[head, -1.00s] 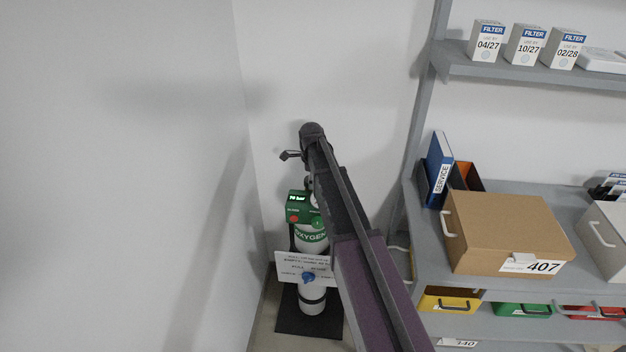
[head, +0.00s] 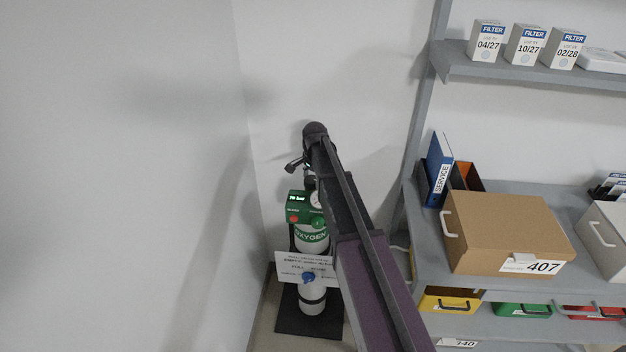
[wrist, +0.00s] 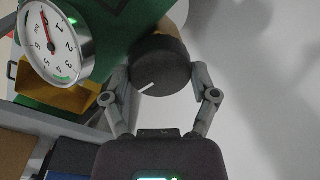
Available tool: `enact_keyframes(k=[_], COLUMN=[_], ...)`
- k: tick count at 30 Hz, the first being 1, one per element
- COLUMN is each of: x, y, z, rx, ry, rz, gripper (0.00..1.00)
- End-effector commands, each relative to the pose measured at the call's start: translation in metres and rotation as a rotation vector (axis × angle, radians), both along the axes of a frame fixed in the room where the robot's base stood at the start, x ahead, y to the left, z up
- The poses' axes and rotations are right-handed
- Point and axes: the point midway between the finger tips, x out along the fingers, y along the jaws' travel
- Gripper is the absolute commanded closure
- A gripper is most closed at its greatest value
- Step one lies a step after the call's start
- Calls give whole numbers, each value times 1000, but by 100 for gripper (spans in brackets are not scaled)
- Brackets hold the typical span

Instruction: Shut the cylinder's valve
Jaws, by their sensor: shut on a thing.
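The oxygen cylinder (head: 312,296) stands upright in the corner, with a green and white OXYGEN label and a green regulator block (head: 297,207) on top. In the wrist view, the valve is a round dark knob (wrist: 160,70) with a white line on its face, pointing to the lower left. My gripper (wrist: 160,76) is shut on this knob, one finger on either side. The pressure gauge (wrist: 56,40) is close by at the upper left, its red needle near 0 to 1. In the head view, my arm hides the knob and fingertips.
Shelving on the right holds a cardboard box (head: 505,230), a blue binder (head: 438,168) and coloured drawers. The wall is close behind and to the left.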

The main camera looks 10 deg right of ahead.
Motion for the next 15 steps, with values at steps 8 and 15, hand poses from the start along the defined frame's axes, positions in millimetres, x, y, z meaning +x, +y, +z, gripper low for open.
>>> enact_keyframes(k=[8,15], x=[-4,-3], y=[1,0], z=[-1,-1], rx=[2,1], ry=[9,8], rz=[262,491], gripper=[71,71])
